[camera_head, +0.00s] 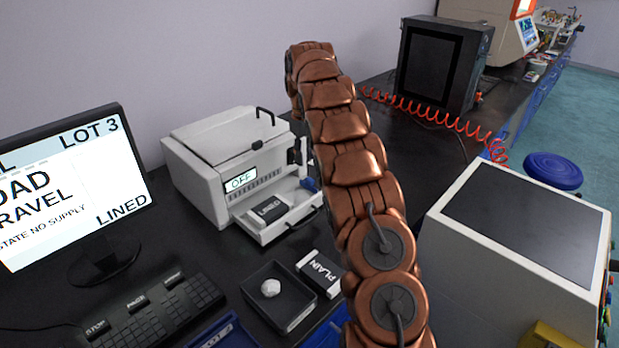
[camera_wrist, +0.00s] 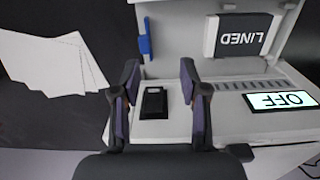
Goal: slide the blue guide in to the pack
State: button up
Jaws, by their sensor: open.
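The blue guide (camera_wrist: 146,45) stands at the left side of the open drawer (camera_wrist: 181,50) in the wrist view. It also shows in the head view (camera_head: 310,184) at the drawer's far end. The black and white pack marked LINED (camera_wrist: 241,38) lies in the drawer, with a clear gap between it and the guide; the head view shows it too (camera_head: 270,209). My gripper (camera_wrist: 160,76) is open and empty, its fingers pointing towards the drawer. The guide lies ahead of the left finger, apart from it. In the head view my arm hides most of my gripper.
The white machine (camera_head: 203,157) has a display reading OFF (camera_head: 240,181). A black switch (camera_wrist: 154,103) shows between my fingers. A pack marked PLAIN (camera_head: 320,272) and a black tray (camera_head: 290,316) are in front. White sheets (camera_wrist: 45,62) lie on the bench.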

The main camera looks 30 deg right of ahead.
aim_at(310, 179)
jog(key=shift+w+d+f, duration=0.85)
jog(key=shift+d+f, duration=0.25)
jog(key=shift+d, duration=0.05)
jog(key=shift+d+f, duration=0.15)
jog(key=shift+f, duration=0.1)
jog(key=shift+f+p, duration=0.8)
jog(key=shift+f, duration=3)
grip_shut()
